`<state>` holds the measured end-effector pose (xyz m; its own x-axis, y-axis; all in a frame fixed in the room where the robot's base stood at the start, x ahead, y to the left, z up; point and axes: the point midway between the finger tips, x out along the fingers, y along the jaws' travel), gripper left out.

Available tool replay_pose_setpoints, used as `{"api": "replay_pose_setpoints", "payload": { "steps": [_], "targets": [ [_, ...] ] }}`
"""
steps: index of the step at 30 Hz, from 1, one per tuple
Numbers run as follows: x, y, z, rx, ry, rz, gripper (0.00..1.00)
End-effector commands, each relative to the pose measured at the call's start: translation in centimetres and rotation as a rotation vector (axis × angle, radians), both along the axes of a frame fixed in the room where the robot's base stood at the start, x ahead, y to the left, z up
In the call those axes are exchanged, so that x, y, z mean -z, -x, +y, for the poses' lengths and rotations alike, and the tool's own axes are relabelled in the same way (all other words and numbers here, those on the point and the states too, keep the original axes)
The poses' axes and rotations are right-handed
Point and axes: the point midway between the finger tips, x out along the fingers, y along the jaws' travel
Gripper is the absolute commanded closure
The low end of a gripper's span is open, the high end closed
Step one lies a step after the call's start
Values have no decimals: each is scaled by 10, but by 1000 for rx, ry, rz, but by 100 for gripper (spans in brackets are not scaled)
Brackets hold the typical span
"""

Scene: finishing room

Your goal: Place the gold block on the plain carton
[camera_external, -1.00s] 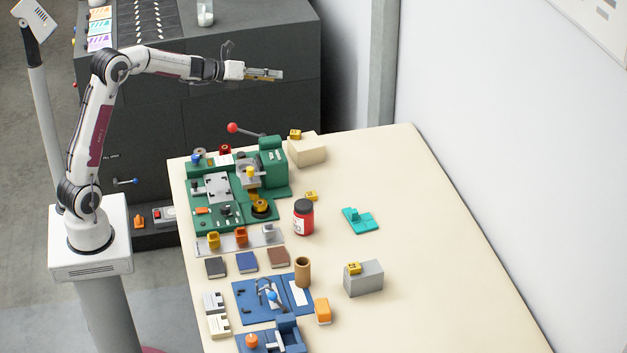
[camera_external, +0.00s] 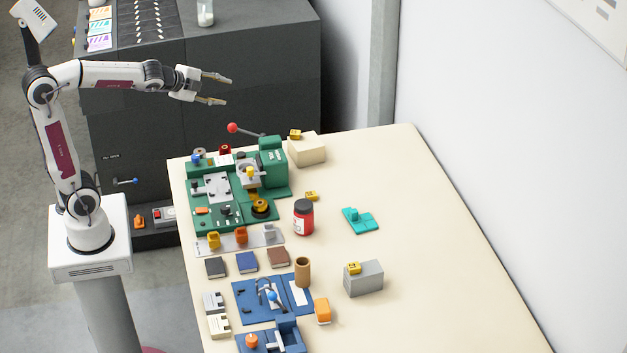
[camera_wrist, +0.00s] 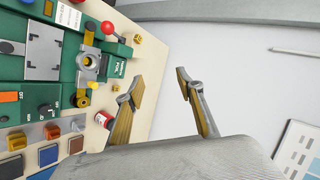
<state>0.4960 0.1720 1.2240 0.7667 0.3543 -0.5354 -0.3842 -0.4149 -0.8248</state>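Three small gold blocks with dark marks are in the outside view. One gold block (camera_external: 311,196) lies on the table behind the red jar. Another gold block (camera_external: 295,134) sits on a cream carton (camera_external: 308,152) at the far end, and a third gold block (camera_external: 353,268) sits on a grey carton (camera_external: 367,281). Which carton is the plain one I cannot tell. My gripper (camera_external: 222,91) is open and empty, raised left of the table's far end, apart from all blocks. In the wrist view, two gold blocks (camera_wrist: 116,87) (camera_wrist: 138,39) show left of my open fingers (camera_wrist: 160,82).
A green machine (camera_external: 273,160) with a red-knobbed lever (camera_external: 232,128) stands at the table's far left. A red jar (camera_external: 303,219) with a dark lid and a teal piece (camera_external: 360,220) are mid-table. A brown cup (camera_external: 302,272) stands nearer. The table's right side is clear.

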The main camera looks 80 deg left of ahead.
Motion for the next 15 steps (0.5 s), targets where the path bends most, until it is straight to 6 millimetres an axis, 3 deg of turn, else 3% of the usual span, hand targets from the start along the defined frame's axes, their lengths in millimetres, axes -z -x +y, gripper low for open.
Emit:
{"api": "replay_pose_setpoints", "payload": {
  "steps": [15],
  "targets": [
    [57, 144, -100, -352, 601, 63, 63]
  ]
}}
